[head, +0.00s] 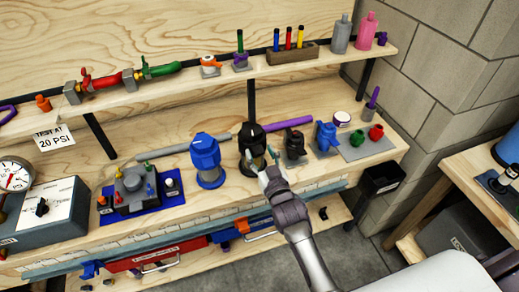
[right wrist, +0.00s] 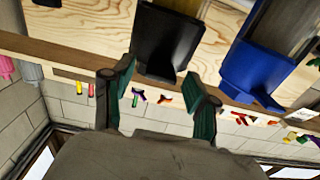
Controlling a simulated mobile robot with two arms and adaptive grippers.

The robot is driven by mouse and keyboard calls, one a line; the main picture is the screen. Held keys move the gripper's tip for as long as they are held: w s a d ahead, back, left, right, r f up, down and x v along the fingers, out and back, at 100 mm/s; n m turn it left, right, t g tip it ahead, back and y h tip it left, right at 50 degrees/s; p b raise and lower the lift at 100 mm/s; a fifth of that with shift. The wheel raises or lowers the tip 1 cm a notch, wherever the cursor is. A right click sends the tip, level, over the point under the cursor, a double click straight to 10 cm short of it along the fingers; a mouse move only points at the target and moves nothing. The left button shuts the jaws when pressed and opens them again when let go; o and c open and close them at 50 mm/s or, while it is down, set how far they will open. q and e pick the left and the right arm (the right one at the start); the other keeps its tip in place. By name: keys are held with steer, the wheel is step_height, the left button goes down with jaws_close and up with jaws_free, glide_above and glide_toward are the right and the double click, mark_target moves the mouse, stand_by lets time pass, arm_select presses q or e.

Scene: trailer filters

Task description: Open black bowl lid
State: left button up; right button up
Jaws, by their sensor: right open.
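The black bowl (head: 250,138) stands on the workbench, with a black lid on top bearing a small light mark. A purple pipe runs out to its right. It also shows in the right wrist view (right wrist: 168,38), large and close. My right gripper (head: 262,163) is at the near side of the black bowl with its fingers apart. In the right wrist view the two green-padded fingers (right wrist: 161,75) stand on either side of the black bowl's lower outline in the picture. I see no clear contact. The near lower part of the bowl is partly hidden by the gripper. My left gripper is not in view.
A blue bowl (head: 206,160) stands close to the left, and a black fitting (head: 295,145) close to the right. A blue fitting (head: 325,137) stands farther right. The shelf (head: 190,78) holding small tools runs above and behind. A gauge box (head: 45,215) sits far left.

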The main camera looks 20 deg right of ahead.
steer(key=shift+w, duration=0.6)
jaws_close()
